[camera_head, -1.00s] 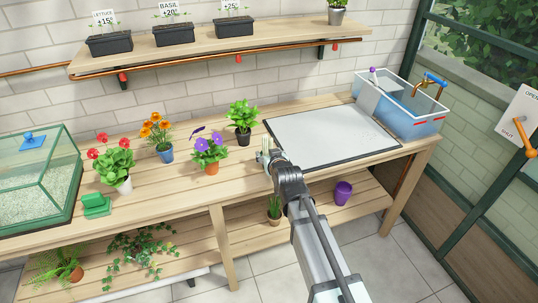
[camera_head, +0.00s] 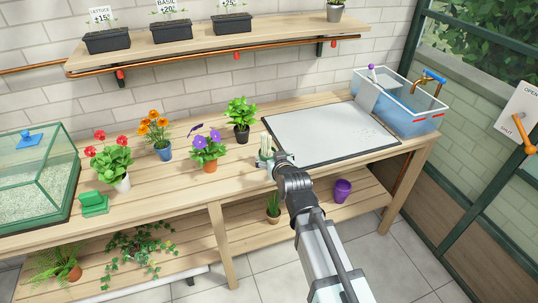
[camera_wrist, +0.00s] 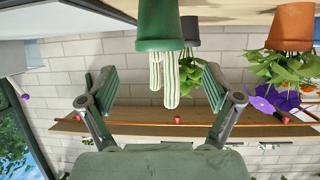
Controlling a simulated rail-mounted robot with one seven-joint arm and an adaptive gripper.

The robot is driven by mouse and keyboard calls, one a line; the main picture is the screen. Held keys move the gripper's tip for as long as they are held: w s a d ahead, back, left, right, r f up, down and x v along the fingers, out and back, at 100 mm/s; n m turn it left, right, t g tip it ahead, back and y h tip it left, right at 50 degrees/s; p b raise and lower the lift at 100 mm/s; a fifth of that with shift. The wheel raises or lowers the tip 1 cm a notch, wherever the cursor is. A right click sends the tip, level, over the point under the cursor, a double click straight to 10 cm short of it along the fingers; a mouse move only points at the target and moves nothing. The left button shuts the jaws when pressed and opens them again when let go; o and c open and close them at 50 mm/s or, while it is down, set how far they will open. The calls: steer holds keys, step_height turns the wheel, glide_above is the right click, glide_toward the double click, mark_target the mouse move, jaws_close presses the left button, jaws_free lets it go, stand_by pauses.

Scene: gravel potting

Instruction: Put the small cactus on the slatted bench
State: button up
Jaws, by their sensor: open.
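The small cactus (camera_head: 265,146) has pale striped green stems and stands upright on the slatted bench (camera_head: 170,188), left of the white board. In the wrist view, which is upside down, the cactus (camera_wrist: 170,80) rises from a green pot (camera_wrist: 161,28). In the head view my gripper mostly hides the pot. My gripper (camera_head: 277,160) is beside the cactus on its near side. In the wrist view my gripper (camera_wrist: 160,88) is open, with one finger on each side of the cactus in the picture and clear gaps between. The pot's base is cut off there.
The white board (camera_head: 330,133) and water tank (camera_head: 410,112) are to the right. The purple flower (camera_head: 208,147) and leafy plant (camera_head: 241,115) stand close by on the left. A purple pot (camera_head: 342,190) sits on the lower shelf.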

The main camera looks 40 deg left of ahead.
steer(key=v, duration=0.5)
steer(key=w+d+f+m+g+h, duration=0.1)
steer(key=w+d+f+h, duration=0.1)
steer(key=d+f, duration=0.55)
steer(key=w+d+f+m+h, duration=0.1)
steer(key=w+d+f+h, duration=0.15)
steer(key=d+f, duration=0.5)
steer(key=s+d+f+m+g+h, duration=0.3)
steer(key=d+f+g+h, duration=0.1)
steer(key=d+f, duration=1.5)
steer(key=s+d+f+m+g+h, duration=0.25)
steer(key=s+d+f+g, duration=0.25)
steer(key=s+d+f, duration=0.8)
steer(key=s+d+f+m+g, duration=0.1)
steer(key=s+d+g, duration=0.1)
steer(key=s+d, duration=0.3)
steer(key=s+d+f+m+g, duration=0.2)
steer(key=s+d+g, duration=0.1)
steer(key=s, duration=0.9)
steer(key=shift+d, duration=0.85)
